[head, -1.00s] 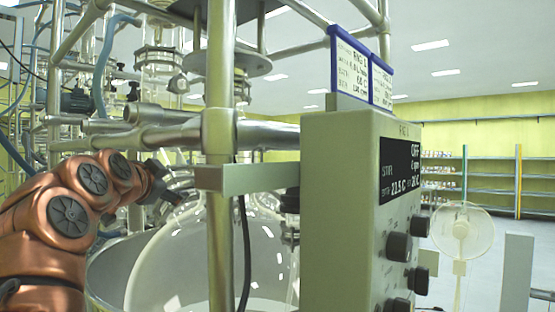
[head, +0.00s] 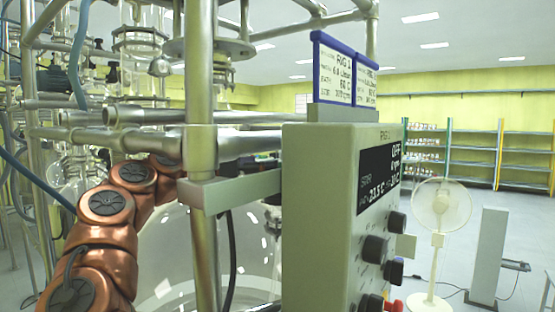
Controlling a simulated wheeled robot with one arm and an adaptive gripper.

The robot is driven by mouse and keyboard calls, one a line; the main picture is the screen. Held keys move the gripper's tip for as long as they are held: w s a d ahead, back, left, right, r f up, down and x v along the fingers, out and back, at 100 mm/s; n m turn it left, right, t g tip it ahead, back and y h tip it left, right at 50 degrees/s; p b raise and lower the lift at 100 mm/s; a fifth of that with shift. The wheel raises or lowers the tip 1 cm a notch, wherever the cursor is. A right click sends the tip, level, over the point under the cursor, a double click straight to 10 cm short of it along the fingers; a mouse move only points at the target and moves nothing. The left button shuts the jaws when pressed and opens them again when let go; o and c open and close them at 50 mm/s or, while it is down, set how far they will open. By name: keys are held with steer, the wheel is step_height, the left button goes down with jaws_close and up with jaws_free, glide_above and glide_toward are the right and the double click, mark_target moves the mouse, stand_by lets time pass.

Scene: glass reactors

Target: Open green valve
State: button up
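I cannot make out a green valve in the head view. My copper-coloured arm rises at the left and passes behind the upright metal post (head: 203,235). Dark parts that look like my gripper (head: 256,165) show just right of the post, above the flat bracket (head: 232,190) and below the horizontal pipes. The post and bracket hide much of it. I cannot see its fingertips, or whether it touches or holds anything. A large round glass vessel (head: 165,255) stands behind the post, below the gripper.
A control box (head: 315,215) with a display and black knobs stands close on the right. Horizontal pipes (head: 110,138) and glassware crowd the left. A white fan (head: 440,210) and a grey pillar (head: 488,255) stand on the floor behind, with shelves (head: 475,155) along the wall.

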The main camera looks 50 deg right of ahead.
steer(key=d, duration=0.2)
steer(key=d+p, duration=0.1)
steer(key=d, duration=0.3)
steer(key=shift+s, duration=0.4)
steer(key=shift+c, duration=0.3)
steer(key=c, duration=1.1)
steer(key=shift+f+n+t, duration=0.1)
steer(key=shift+n+t, duration=0.7)
steer(key=shift+t, duration=0.5)
steer(key=o, duration=1.2)
steer(key=shift+c, duration=0.2)
